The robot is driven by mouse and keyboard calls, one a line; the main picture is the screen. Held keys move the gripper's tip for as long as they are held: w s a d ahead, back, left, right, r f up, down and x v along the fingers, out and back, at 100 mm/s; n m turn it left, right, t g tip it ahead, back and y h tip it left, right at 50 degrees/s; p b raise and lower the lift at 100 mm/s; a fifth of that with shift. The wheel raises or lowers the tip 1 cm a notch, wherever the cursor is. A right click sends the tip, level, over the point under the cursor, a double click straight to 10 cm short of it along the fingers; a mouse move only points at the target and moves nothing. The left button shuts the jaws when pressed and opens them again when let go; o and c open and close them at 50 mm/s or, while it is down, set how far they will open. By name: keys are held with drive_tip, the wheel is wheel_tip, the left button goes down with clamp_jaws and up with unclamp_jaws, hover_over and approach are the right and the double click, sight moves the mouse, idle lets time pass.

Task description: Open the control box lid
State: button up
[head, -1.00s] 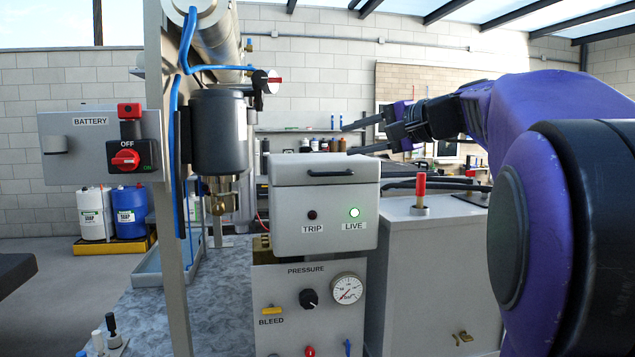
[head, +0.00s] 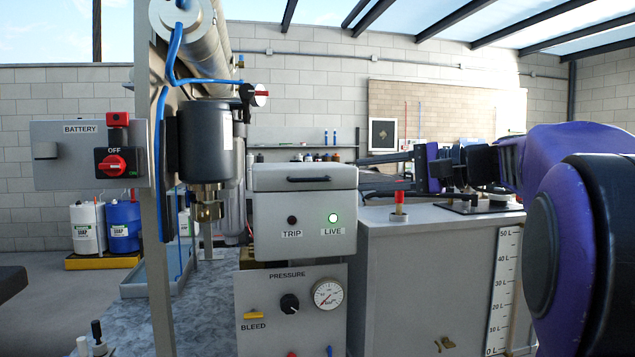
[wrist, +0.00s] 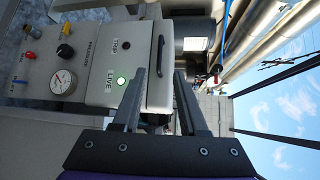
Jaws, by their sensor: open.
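The grey control box (head: 268,225) stands on the pressure panel. Its lid (head: 270,180) is shut and has a dark bar handle (head: 308,179) on its front. The box front carries a dark TRIP lamp (head: 292,220) and a lit green LIVE lamp (head: 332,218). My gripper (head: 363,177) is open and empty, at about lid height just right of the box. In the wrist view, the handle (wrist: 160,50) shows beyond and between the two fingertips, with a gap. I cannot tell whether a finger touches the box.
A pressure gauge (head: 328,294), a black knob (head: 289,304) and a yellow BLEED lever (head: 253,315) sit below the box. A dark cylinder (head: 206,140) and a post (head: 155,230) stand to the left. A grey tank (head: 410,260) with a red-topped part (head: 399,200) stands to the right.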

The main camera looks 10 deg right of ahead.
sight(313, 180)
drive_tip(key=x, duration=1.2)
drive_tip(key=shift+d, duration=0.1)
drive_tip(key=shift+c, duration=0.2)
clamp_jaws()
idle(0.8)
